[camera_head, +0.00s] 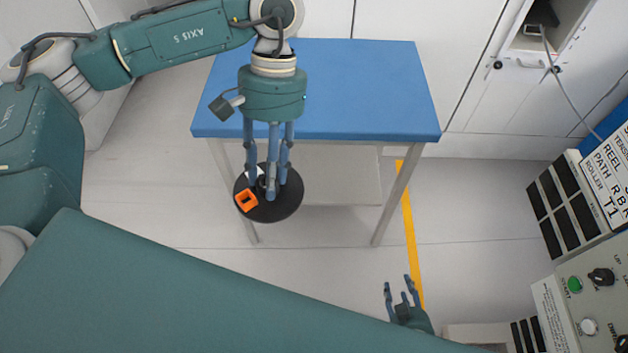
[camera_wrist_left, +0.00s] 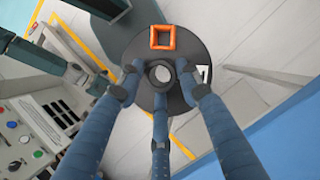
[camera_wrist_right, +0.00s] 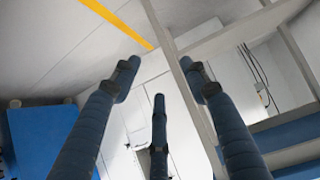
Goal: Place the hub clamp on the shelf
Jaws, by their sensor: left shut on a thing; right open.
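The hub clamp appears to be the round dark disc (camera_head: 285,207) with a raised centre and an orange square frame on its face. My left gripper (camera_head: 267,188) is shut on its raised centre and holds it in the air, in front of the blue table's front edge. In the left wrist view the disc (camera_wrist_left: 190,50) lies between the three fingers. My right gripper (camera_head: 401,289) is open and empty, low in front of the table. Its spread fingers show in the right wrist view (camera_wrist_right: 160,85). I cannot tell for sure which surface is the shelf.
The blue-topped table (camera_head: 350,90) is bare, with a pale lower panel (camera_head: 340,180) beneath it. A control panel with buttons (camera_head: 600,290) stands at the right, and an open white cabinet (camera_head: 560,40) at the back right. A yellow floor line (camera_head: 409,225) runs beside the table.

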